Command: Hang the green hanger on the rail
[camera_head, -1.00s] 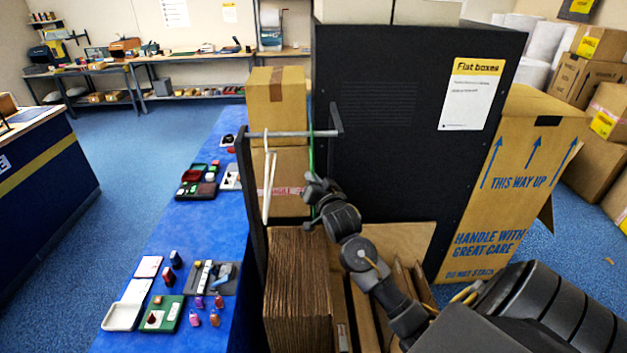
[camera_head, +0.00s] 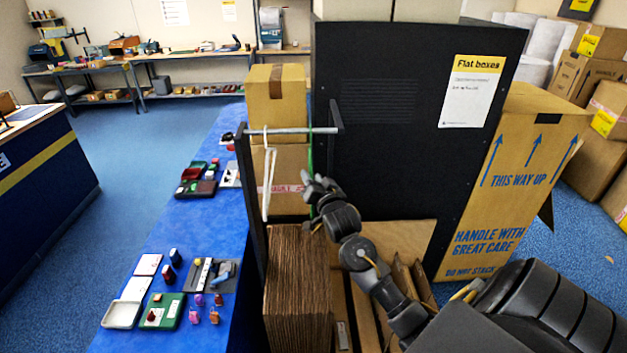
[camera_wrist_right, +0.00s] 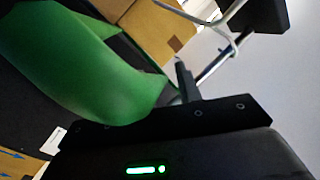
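The green hanger (camera_head: 310,158) is seen edge-on in the head view as a thin upright strip near the right end of the metal rail (camera_head: 290,131). My right gripper (camera_head: 311,184) is below the rail and appears shut on the green hanger. In the right wrist view the hanger (camera_wrist_right: 95,70) is large and close, reaching down to the dark gripper finger (camera_wrist_right: 165,122). The rail (camera_wrist_right: 215,62) passes just beyond it. Whether the hook rests on the rail is hidden. My left gripper is not in view.
A white hanger (camera_head: 267,185) hangs on the rail, left of the green one. The black cabinet (camera_head: 385,120) stands close on the right. Flat cardboard (camera_head: 297,285) is stacked below. Cartons (camera_head: 277,92) stand behind the rail. A blue table (camera_head: 215,230) with small goods is at left.

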